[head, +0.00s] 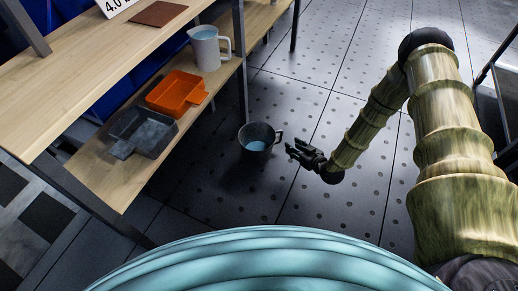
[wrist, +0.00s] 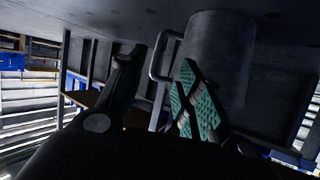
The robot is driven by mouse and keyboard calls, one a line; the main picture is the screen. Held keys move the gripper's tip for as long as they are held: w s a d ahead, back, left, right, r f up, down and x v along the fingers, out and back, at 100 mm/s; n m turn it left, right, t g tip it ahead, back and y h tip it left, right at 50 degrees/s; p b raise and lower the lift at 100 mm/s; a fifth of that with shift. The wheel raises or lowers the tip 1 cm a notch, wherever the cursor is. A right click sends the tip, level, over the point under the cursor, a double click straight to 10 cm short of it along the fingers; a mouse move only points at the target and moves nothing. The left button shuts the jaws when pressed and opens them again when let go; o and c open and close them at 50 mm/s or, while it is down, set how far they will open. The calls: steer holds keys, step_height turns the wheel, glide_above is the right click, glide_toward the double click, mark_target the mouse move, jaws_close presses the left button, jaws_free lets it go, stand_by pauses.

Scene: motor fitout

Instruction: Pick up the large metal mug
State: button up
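The large metal mug (head: 248,146) is dark grey, with a light blue inside, and stands upright on the floor beside the shelf. Its handle points right, towards my gripper (head: 291,149), which is low and just right of the mug. In the wrist view, which looks upside down, the mug (wrist: 217,55) fills the upper right and its handle (wrist: 154,58) points left. There my gripper (wrist: 158,58) is open, with its fingers apart and the handle seen between the fingertips. One finger shows green pads and overlaps the mug in the picture. I cannot tell whether it touches.
A wooden shelf unit (head: 85,70) stands at left. Its lower board holds a grey-white pitcher (head: 207,52), an orange tray (head: 177,90) and a dark grey tray (head: 145,132). A shelf post (head: 240,75) rises close behind the mug. Tiled floor (head: 330,95) is clear beyond.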

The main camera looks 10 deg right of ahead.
mark_target(281, 137)
steer(key=shift+b+x, duration=3.2)
steer(key=shift+x, duration=2.25)
steer(key=shift+d+r, duration=0.15)
jaws_close()
steer(key=shift+w, duration=0.1)
